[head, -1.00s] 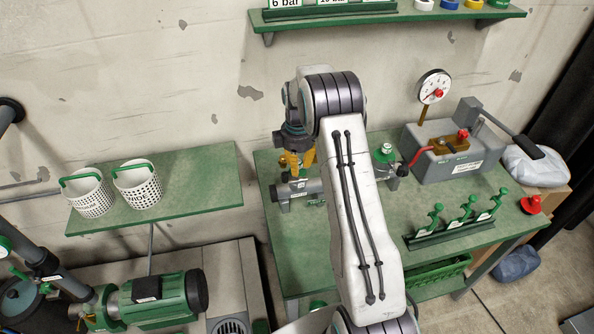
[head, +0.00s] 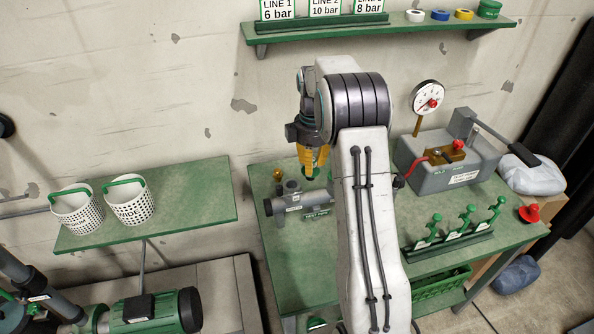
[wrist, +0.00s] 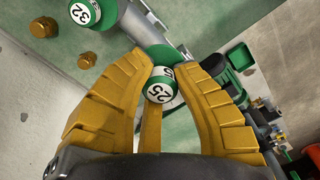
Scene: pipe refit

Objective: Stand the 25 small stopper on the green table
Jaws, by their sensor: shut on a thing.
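My gripper (head: 313,166) is shut on a small green stopper (wrist: 160,88) with a white label reading 25. In the head view the fingers hang over the back left part of the green table (head: 276,256), just behind the grey pipe piece (head: 318,199). The stopper is mostly hidden there. I cannot tell its exact height above the table.
A larger stopper marked 32 (wrist: 85,12) and two brass fittings (wrist: 43,27) (wrist: 86,61) stand nearby. A grey test unit with a gauge (head: 450,165) and a rack of green valves (head: 450,240) are to the right. The table's front left is clear.

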